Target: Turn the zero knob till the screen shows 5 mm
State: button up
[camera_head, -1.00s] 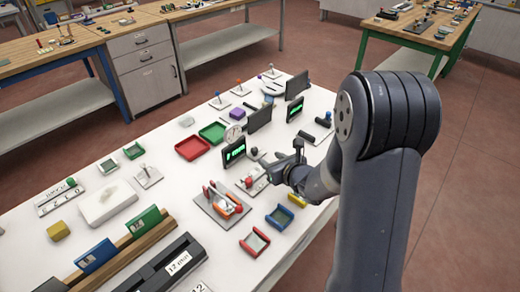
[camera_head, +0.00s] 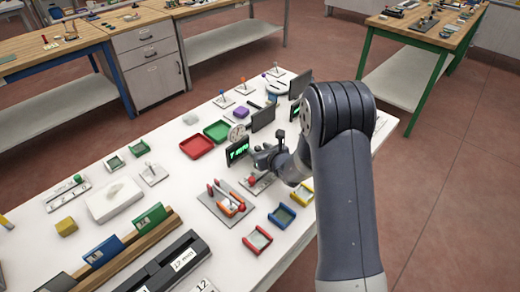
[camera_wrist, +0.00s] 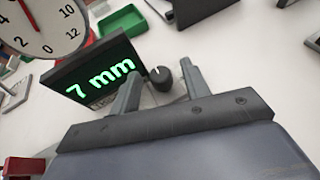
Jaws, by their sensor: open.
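The dark screen (camera_wrist: 97,75) shows "7 mm" in green digits in the wrist view. It stands on the white bench in the head view (camera_head: 238,151), where its text is too small to read surely. A small black knob (camera_wrist: 160,76) with a pale mark on top stands just right of the screen. My gripper (camera_wrist: 160,77) is open, with one finger on each side of the knob. A gap shows between the knob and the fingers; contact is not visible. In the head view my gripper (camera_head: 262,155) is beside the screen and hides the knob.
A red tray (camera_head: 196,146) and a green tray (camera_head: 216,131) lie beyond. A grey plate with red-handled parts (camera_head: 228,206) is in front. Another dark panel (camera_head: 263,118) stands behind my gripper.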

jog(key=shift+c, duration=0.4)
grip_shut()
jog(key=shift+d+n+y, duration=0.1)
jog(key=shift+n+y, duration=0.3)
jog(key=shift+y, duration=0.1)
jog(key=shift+w+d+n+g+y, duration=0.1)
jog(key=shift+n+g+y, duration=0.5)
jog(key=shift+n+y, duration=0.1)
jog(key=shift+w+d+n+g+y, duration=0.1)
jog(key=shift+n+g+y, duration=0.5)
jog(key=shift+n, duration=0.1)
jog(key=n+g+y, duration=0.2)
jog(key=n, duration=0.1)
jog(key=shift+w+d+g, duration=0.1)
jog(key=shift+w+g, duration=0.05)
jog(key=shift+g, duration=0.25)
jog(key=n+g, duration=0.1)
jog(key=n+g+y+b, duration=0.1)
jog(key=n+g, duration=0.1)
jog(key=shift+w+f+g, duration=0.1)
jog(key=shift+w+g, duration=0.1)
jog(key=shift+g, duration=0.1)
jog(key=shift+w+n+g+y+b, duration=0.1)
jog(key=shift+n+g+y+b, duration=0.3)
jog(key=shift+n+g, duration=0.6)
